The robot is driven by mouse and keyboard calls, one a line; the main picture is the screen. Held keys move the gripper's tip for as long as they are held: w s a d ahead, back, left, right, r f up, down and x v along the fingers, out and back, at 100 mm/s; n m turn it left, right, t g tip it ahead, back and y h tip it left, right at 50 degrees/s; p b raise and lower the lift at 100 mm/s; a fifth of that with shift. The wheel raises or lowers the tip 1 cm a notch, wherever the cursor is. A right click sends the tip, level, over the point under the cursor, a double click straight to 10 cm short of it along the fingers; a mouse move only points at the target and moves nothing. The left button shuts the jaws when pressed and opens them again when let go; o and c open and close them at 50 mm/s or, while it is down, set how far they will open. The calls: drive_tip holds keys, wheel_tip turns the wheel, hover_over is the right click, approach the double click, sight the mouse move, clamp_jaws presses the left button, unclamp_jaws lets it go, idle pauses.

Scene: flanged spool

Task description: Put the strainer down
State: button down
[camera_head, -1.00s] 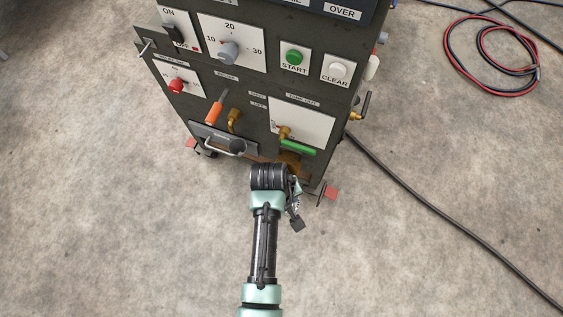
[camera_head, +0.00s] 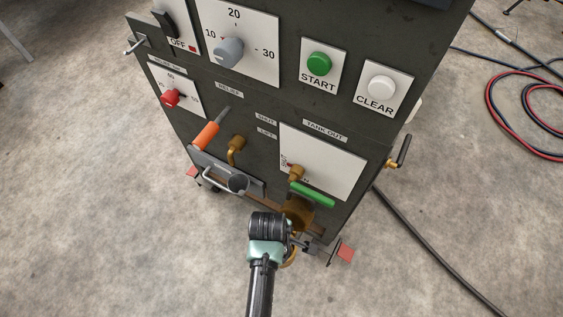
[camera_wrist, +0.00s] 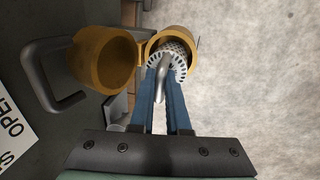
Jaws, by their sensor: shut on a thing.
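The strainer (camera_wrist: 178,52) is a pale perforated metal piece at the upper middle of the wrist view. A bent grey handle (camera_wrist: 162,84) runs from it between the blue fingers of my gripper (camera_wrist: 164,76), which is shut on it. A brass cup (camera_wrist: 188,37) shows around and behind the strainer; I cannot tell whether the strainer sits inside or in front of it. In the head view my gripper is mostly hidden behind my wrist, beside the lower front of the machine, and the strainer cannot be made out.
A larger brass cup (camera_wrist: 100,62) and a dark bent bar (camera_wrist: 50,75) stand left of the fingers.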

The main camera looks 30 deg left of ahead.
drive_tip(key=shift+f+b, duration=0.9)
drive_tip(key=shift+f, duration=1.95)
drive_tip(key=shift+f, duration=0.2)
drive_tip(key=c, duration=0.9)
unclamp_jaws()
drive_tip(key=shift+r, duration=0.15)
drive_tip(key=r+p, duration=0.1)
drive_tip(key=r, duration=0.3)
drive_tip(key=s+r+p, duration=0.1)
drive_tip(key=r+p, duration=0.1)
drive_tip(key=r, duration=0.1)
drive_tip(key=s+r+p, duration=0.1)
drive_tip(key=r, duration=0.3)
drive_tip(key=shift+s+r+p, duration=0.1)
drive_tip(key=shift+r+p, duration=0.2)
drive_tip(key=shift+p, duration=0.05)
drive_tip(key=shift+s+r, duration=0.1)
drive_tip(key=shift+r, duration=0.05)
